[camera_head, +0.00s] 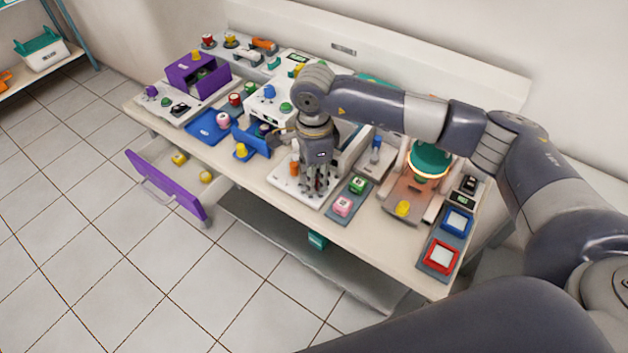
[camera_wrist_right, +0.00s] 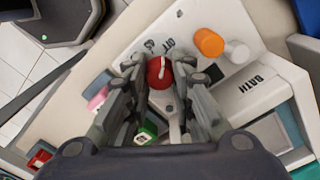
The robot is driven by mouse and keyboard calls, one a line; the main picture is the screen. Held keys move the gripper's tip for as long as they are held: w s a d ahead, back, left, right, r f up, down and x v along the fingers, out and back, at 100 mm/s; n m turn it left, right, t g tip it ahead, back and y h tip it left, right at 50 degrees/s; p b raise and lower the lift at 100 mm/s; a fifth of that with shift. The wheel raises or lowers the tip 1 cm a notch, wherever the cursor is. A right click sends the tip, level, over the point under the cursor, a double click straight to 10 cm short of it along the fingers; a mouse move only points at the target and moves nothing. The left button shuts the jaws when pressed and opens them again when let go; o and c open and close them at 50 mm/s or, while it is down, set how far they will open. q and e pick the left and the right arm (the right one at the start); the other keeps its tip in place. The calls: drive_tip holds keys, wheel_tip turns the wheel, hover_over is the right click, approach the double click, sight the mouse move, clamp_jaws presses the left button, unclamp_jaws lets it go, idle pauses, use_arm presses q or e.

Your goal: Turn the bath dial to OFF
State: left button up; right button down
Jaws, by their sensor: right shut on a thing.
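The bath dial (camera_wrist_right: 160,72) is a round red knob with a pale pointer line, on a white panel (camera_wrist_right: 205,28) printed with "OFF" and "BATH" in the right wrist view. My right gripper (camera_wrist_right: 160,82) is shut on the dial, with one finger on each side of it. The head view shows my right gripper (camera_head: 318,188) pointing down over the panel, and there the hand hides the dial. The pointer line runs up toward the printed lettering; I cannot tell exactly which mark it meets. My left gripper is not in view.
An orange knob (camera_wrist_right: 209,42) and a white peg (camera_wrist_right: 237,51) stand beside the dial. A strip with a pink block (camera_head: 342,206) and a green block (camera_head: 357,185) lies right of the hand. The purple drawer (camera_head: 165,184) stands open at the left.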

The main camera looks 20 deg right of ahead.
drive_tip(key=shift+m+b, duration=0.4)
drive_tip(key=shift+m, duration=0.3)
drive_tip(key=c, duration=1.4)
unclamp_jaws()
drive_tip(key=shift+o, duration=0.2)
wheel_tip(320, 180, up, 12)
